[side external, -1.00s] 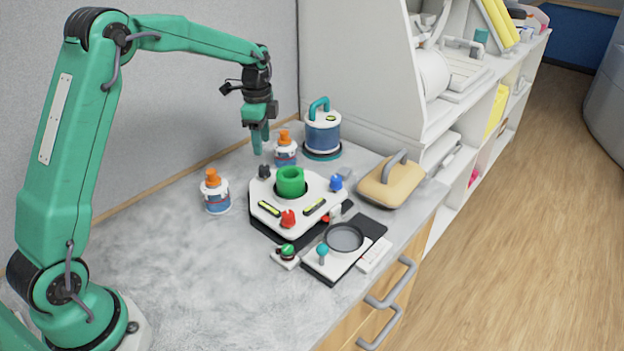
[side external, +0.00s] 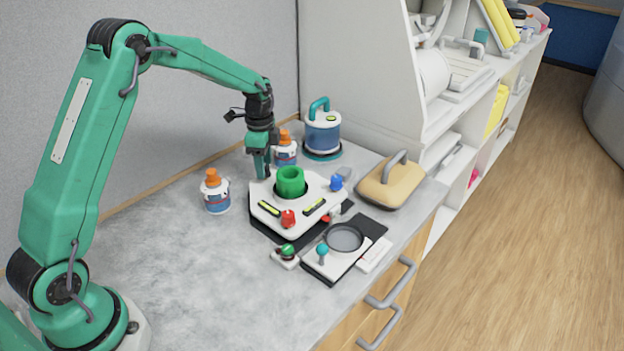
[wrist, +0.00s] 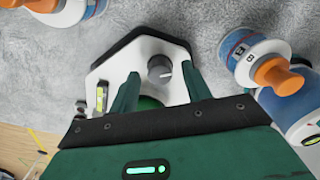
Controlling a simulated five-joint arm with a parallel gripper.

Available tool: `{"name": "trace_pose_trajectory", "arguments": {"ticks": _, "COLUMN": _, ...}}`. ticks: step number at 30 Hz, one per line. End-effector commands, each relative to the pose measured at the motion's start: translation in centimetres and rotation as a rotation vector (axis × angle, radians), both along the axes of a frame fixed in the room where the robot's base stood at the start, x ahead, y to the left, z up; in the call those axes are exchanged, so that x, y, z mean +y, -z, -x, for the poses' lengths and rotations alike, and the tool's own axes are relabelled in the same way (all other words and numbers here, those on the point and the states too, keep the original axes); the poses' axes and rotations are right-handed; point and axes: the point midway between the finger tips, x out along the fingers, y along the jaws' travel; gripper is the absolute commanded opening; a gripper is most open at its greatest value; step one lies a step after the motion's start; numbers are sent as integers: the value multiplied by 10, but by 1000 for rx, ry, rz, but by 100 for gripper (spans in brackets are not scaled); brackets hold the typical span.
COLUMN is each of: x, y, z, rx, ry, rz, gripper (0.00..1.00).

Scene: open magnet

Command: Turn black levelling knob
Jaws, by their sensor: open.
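The black levelling knob (wrist: 160,69) is a dark round knob with a pale pointer line, on a corner of the white levelling base (wrist: 142,48). In the wrist view it sits between the two fingers of my gripper (wrist: 161,80), with a gap on each side. My gripper (side external: 262,168) is open and has come down at that corner in the side external view, where its fingers largely hide the knob. The base (side external: 318,193) also carries a green ring (side external: 291,181), a red knob (side external: 288,218), a blue knob (side external: 336,183) and two level vials.
Orange-capped bottles stand near the gripper, one to the left (side external: 215,191) and one behind (side external: 285,148). A blue canister (side external: 322,132) is at the back. A tan handled block (side external: 389,184) and a round grey dish (side external: 343,238) lie right. The front-left counter is clear.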

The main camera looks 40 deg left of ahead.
Motion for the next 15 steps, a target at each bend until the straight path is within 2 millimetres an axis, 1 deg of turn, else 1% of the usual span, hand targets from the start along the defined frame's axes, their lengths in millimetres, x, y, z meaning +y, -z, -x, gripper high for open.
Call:
{"name": "trace_pose_trajectory", "arguments": {"ticks": 4, "x": 0, "y": 6, "z": 0, "rx": 0, "ry": 0, "rz": 0, "gripper": 48}}
{"name": "trace_pose_trajectory", "arguments": {"ticks": 11, "x": 0, "y": 7, "z": 0, "rx": 0, "ry": 0, "rz": 0, "gripper": 48}}
{"name": "trace_pose_trajectory", "arguments": {"ticks": 12, "x": 0, "y": 7, "z": 0, "rx": 0, "ry": 0, "rz": 0, "gripper": 46}}
{"name": "trace_pose_trajectory", "arguments": {"ticks": 14, "x": 0, "y": 7, "z": 0, "rx": 0, "ry": 0, "rz": 0, "gripper": 34}}
{"name": "trace_pose_trajectory", "arguments": {"ticks": 15, "x": 0, "y": 6, "z": 0, "rx": 0, "ry": 0, "rz": 0, "gripper": 27}}
